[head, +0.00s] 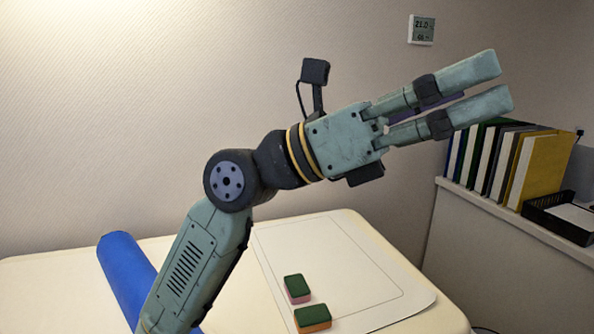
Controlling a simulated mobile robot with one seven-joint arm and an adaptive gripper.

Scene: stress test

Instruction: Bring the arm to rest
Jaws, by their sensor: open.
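My gripper (500,84) is at the upper right of the head view, raised well above the table and pointing right and slightly up. Its two fingers are apart, and no object shows clearly held between them. A dark purple strip shows behind the fingers; I cannot tell what it is. My arm rises from the bottom of the view and bends at a dark round joint toward the gripper. Nothing touches the fingertips.
The cream table (50,285) bears a white sheet (350,265) with two green-topped blocks, one pink-sided (297,288) and one orange-sided (313,319). A blue roll (125,265) lies left. Books (538,165) and a black tray (560,215) stand on a ledge at right.

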